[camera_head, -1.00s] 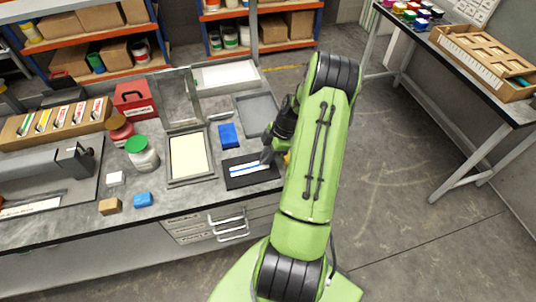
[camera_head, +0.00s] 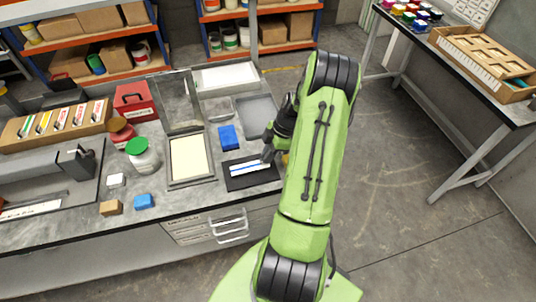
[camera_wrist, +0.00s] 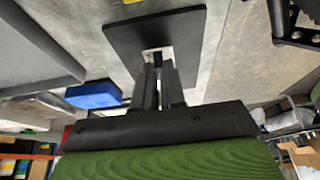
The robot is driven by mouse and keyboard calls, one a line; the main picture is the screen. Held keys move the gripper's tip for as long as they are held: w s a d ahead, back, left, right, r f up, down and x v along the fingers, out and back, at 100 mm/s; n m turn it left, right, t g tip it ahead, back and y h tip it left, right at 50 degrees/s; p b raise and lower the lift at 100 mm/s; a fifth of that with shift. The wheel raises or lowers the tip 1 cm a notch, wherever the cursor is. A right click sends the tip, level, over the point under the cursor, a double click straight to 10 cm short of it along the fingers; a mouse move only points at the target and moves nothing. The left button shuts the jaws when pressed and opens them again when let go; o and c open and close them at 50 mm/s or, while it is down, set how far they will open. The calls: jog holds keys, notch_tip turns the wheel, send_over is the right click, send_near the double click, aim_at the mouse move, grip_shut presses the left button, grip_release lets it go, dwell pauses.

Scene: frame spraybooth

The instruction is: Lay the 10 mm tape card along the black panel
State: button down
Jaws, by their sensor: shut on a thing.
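The black panel (camera_head: 240,183) lies flat on the grey bench, left of my arm. The tape card (camera_head: 245,169), white with a blue stripe, is over the panel and runs along its length. I cannot tell whether it touches the panel. My gripper (camera_head: 268,156) is at the card's right end, shut on it. In the wrist view, the fingertips (camera_wrist: 164,60) are closed on the card's whitish end (camera_wrist: 150,53), with the black panel (camera_wrist: 150,30) behind. Most of the card is hidden there.
A blue block (camera_head: 228,138) sits just behind the panel. A framed cream sheet (camera_head: 188,157) lies to its left and a grey tray (camera_head: 257,116) behind. A green-lidded jar (camera_head: 142,155) and small blocks stand further left. The bench's front edge is close to the panel.

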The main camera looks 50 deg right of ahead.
jog(key=shift+f+b, duration=0.75)
jog(key=shift+b, duration=0.6)
dwell(0.7)
dwell(0.4)
jog(key=c, duration=0.7)
grip_release()
jog(key=shift+o, duration=0.2)
jog(key=shift+r+p, duration=1.6)
jog(key=shift+r, duration=1.5)
jog(key=shift+f, duration=0.1)
